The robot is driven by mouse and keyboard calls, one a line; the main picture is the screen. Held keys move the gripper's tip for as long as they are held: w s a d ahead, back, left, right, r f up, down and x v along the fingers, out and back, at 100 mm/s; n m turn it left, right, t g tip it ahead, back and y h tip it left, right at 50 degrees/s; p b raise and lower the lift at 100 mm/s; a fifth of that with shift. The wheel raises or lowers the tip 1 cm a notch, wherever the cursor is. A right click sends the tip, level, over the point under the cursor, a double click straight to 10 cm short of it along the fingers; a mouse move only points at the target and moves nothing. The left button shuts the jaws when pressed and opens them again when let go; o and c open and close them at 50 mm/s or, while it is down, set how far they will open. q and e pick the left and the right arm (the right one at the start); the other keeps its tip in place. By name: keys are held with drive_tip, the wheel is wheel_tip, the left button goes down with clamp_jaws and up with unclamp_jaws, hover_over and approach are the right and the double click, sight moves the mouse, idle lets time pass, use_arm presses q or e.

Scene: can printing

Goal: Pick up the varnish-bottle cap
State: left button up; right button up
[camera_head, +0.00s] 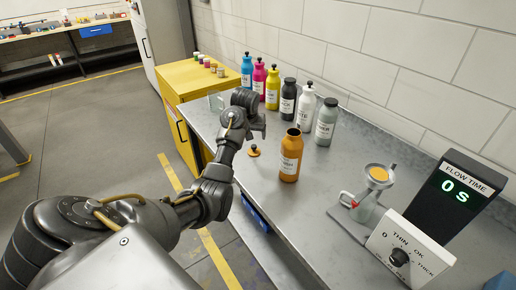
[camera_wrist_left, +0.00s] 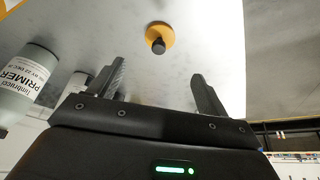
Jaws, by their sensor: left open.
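The varnish-bottle cap, an orange disc with a black knob (camera_head: 254,151), lies on the grey bench just left of the orange bottle (camera_head: 290,168), whose mouth is uncovered. In the left wrist view the cap (camera_wrist_left: 160,36) shows beyond the fingertips, roughly between their lines, knob toward the camera. My left gripper (camera_wrist_left: 160,72) is open and empty, apart from the cap. In the head view the left gripper (camera_head: 257,118) is above the bench behind the cap, its fingers partly hidden by the wrist. My right gripper is not in view.
Several coloured bottles with black knobs stand along the wall, including a grey primer bottle (camera_head: 326,122), which also shows in the left wrist view (camera_wrist_left: 22,85). A flow-cup stand (camera_head: 365,205), flow-time display (camera_head: 458,190) and dial box (camera_head: 408,250) are at the right. A yellow cabinet (camera_head: 195,80) stands behind.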

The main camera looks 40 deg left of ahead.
sight(254, 146)
use_arm(q)
drive_tip(key=x, duration=0.2)
drive_tip(key=p+x, duration=0.1)
drive_tip(key=x, duration=0.1)
drive_tip(key=shift+w+d+f, duration=0.1)
drive_tip(key=shift+w+f, duration=0.1)
drive_tip(key=shift+f, duration=0.2)
drive_tip(key=shift+w+f, duration=0.1)
drive_tip(key=shift+f, duration=0.15)
drive_tip(key=shift+f+p, duration=0.4)
drive_tip(key=x, duration=0.4)
drive_tip(key=shift+w+a+f+p, duration=0.1)
drive_tip(key=shift+a+p, duration=0.1)
drive_tip(key=shift+p, duration=0.15)
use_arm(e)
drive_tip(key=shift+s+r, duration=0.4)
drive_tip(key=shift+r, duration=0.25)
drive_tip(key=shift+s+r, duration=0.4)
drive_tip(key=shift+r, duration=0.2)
use_arm(q)
drive_tip(key=c, duration=1.1)
